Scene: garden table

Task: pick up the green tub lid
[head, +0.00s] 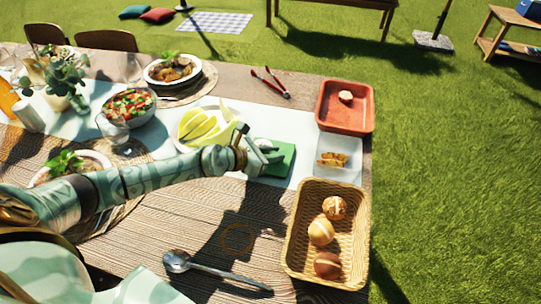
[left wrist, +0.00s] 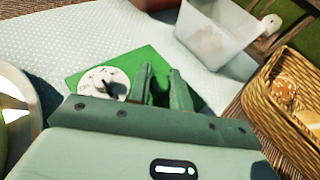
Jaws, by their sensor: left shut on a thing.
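The green tub lid (head: 285,162) is a flat green square at the right part of the pale runner, beside the clear tub (head: 345,147). In the left wrist view the lid (left wrist: 131,60) shows under and around my fingers, with a white round patch with dark marks on it. My left gripper (head: 270,154) is at the lid, and its fingers (left wrist: 160,88) are shut on it. The fingers and wrist hide part of the lid; whether it is clear of the runner I cannot tell. My right gripper is not in view.
A wicker basket (head: 297,235) of rolls stands at the front right. A red tray (head: 330,115) is behind the clear tub. A yellow-filled bowl (head: 182,138) sits left of my gripper. A spoon (head: 222,270) lies in front. Bare wood is free left of the basket.

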